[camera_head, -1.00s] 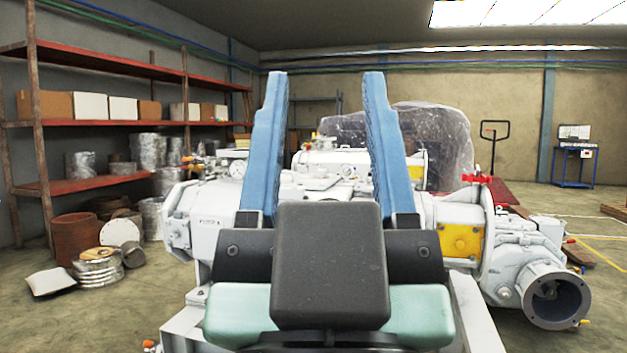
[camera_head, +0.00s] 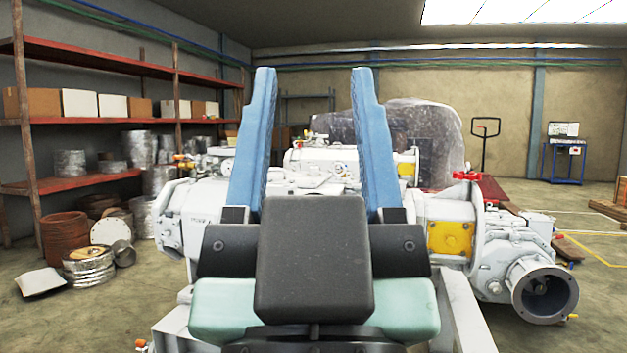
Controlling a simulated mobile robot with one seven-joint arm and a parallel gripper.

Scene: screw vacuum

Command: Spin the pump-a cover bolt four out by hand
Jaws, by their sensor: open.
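My gripper (camera_head: 309,80) is in the middle of the head camera view, its two blue fingers pointing up and spread wide apart, with nothing between them. Its dark body and wrist cover the centre of a white vacuum pump (camera_head: 180,218) standing close behind it. The pump's right part has a yellow plate (camera_head: 450,238), a red handle (camera_head: 467,176) and a round grey open flange (camera_head: 543,290). I cannot make out the pump-a cover bolt four; it is too small or hidden behind my gripper.
Red-framed shelves (camera_head: 90,184) with boxes and metal cans line the left wall. Drums and coils (camera_head: 87,266) lie on the floor below them. Another white pump (camera_head: 330,158) and a plastic-wrapped bulk (camera_head: 436,140) stand behind. A blue cart (camera_head: 566,160) stands far right; floor there is mostly clear.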

